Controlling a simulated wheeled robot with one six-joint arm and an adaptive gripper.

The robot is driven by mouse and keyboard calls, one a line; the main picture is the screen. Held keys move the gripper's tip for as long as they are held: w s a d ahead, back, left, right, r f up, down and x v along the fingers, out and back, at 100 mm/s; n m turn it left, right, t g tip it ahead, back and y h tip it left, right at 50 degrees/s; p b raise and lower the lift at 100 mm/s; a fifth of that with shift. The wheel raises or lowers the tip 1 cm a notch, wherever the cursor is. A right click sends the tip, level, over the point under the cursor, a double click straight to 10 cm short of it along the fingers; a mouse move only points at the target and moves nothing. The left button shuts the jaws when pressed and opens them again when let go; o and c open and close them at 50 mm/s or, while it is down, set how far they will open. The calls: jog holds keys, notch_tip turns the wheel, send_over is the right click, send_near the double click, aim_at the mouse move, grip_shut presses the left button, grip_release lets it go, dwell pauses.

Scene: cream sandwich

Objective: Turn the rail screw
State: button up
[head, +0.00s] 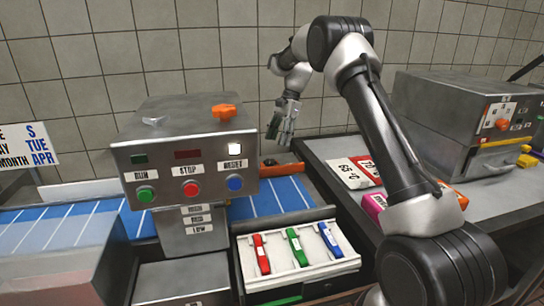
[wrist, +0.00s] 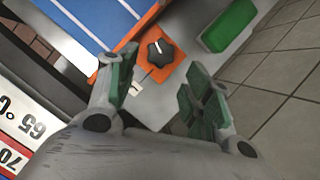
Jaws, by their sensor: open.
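The rail screw (wrist: 160,52) looks like a black lobed knob with a white pointer line, set on an orange plate (wrist: 143,82). It lies just beyond my fingertips in the wrist view. In the head view, an orange rail part (head: 284,170) shows at the blue belt's far edge, below my gripper. My gripper (head: 280,128) points down there, behind and right of the control box. In the wrist view, my gripper (wrist: 155,85) is open, with green-padded fingers apart and nothing between them. The fingers do not visibly touch the knob.
The control box (head: 185,150) with buttons stands left of my gripper. The blue belt (head: 270,200) runs below. A white tray (head: 295,250) holds red, green and blue tools. Number cards (head: 355,172) lie on the right table. A green block (wrist: 228,30) sits beside the orange plate.

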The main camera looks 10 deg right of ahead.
aim_at(271, 161)
jog(key=x, duration=0.7)
jog(key=shift+f, duration=0.4)
jog(key=c, duration=0.7)
